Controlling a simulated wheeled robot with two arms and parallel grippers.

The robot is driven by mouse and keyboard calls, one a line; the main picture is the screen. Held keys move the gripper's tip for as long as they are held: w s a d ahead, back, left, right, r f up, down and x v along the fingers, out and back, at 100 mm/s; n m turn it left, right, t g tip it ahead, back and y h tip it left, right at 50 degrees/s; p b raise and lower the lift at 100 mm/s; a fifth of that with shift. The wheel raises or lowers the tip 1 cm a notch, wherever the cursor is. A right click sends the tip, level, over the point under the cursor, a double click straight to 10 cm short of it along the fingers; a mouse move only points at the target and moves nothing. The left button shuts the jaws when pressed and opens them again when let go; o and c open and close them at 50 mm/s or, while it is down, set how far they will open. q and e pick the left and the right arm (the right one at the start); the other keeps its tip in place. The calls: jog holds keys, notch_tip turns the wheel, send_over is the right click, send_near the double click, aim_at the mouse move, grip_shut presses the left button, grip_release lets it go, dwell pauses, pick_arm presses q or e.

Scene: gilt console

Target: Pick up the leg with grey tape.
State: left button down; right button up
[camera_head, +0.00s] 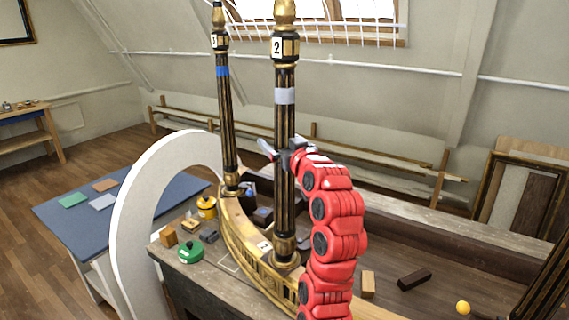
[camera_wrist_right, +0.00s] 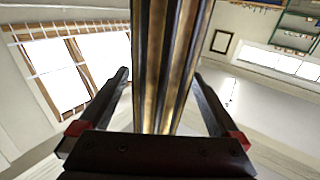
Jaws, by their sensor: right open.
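The leg with grey tape (camera_head: 285,96) is a dark fluted column with gilt ends and a "2" label near its top. It stands upright on the curved gilt rail (camera_head: 240,232), its foot beside another "2" label. My right gripper (camera_head: 278,150) is at the leg's shaft, below the tape. In the right wrist view, the open fingers (camera_wrist_right: 162,76) lie on either side of the shaft (camera_wrist_right: 166,45), with gaps visible at both sides. A second leg, with blue tape (camera_head: 223,72), stands upright to the left. My left gripper is not in view.
A white curved band (camera_head: 130,215) rises left of the bench. A green tape roll (camera_head: 190,252), a yellow container (camera_head: 207,207) and small blocks sit near the rail. A wood block (camera_head: 368,284), a dark block (camera_head: 414,278) and a yellow ball (camera_head: 463,308) lie right of my arm.

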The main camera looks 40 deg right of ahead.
jog(key=shift+w+d+f, duration=0.1)
jog(key=shift+w+d, duration=0.05)
jog(key=shift+w, duration=0.35)
grip_shut()
